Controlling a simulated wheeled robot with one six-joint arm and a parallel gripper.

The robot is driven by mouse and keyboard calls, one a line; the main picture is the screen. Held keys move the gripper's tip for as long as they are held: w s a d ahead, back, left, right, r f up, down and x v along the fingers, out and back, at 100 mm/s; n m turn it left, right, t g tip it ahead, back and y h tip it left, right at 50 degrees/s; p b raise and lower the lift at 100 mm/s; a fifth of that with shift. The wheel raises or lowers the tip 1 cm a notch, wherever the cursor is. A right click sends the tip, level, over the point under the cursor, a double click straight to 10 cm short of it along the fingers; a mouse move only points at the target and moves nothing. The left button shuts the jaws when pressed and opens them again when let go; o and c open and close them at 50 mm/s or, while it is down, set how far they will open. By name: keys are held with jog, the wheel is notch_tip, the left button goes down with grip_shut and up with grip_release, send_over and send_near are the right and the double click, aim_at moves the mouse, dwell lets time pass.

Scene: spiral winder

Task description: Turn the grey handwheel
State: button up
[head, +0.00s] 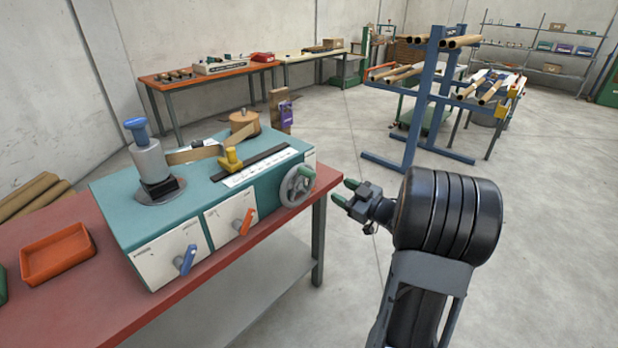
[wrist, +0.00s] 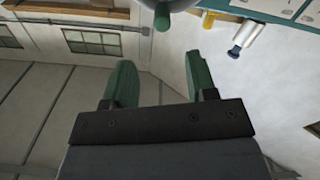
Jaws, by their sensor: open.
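The grey handwheel (head: 298,186) is on the right end of the front of the teal-topped machine (head: 118,208). A small green knob (head: 308,172) stands out from its upper right rim. My gripper (head: 345,192) is to the right of the wheel, apart from it, with its green fingers spread and nothing between them. In the wrist view the two green fingers (wrist: 160,82) are wide apart. A piece of the grey handwheel (wrist: 176,4) shows at the top edge there, with its green knob (wrist: 162,18) beyond the gap between the fingertips. Most of the wheel is out of that view.
An orange lever (head: 244,222) and a blue lever (head: 186,260) are on the machine's front, left of the wheel. The machine stands on a red bench (head: 62,305) with an orange tray (head: 57,255). A blue rack (head: 420,100) stands behind. The floor around my arm is clear.

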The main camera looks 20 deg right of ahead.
aim_at(315, 177)
jog(key=x, duration=1.3)
jog(key=shift+w+a+p, duration=0.2)
jog(key=shift+w+p, duration=0.05)
jog(key=shift+p, duration=0.05)
jog(key=shift+c, duration=0.4)
grip_shut()
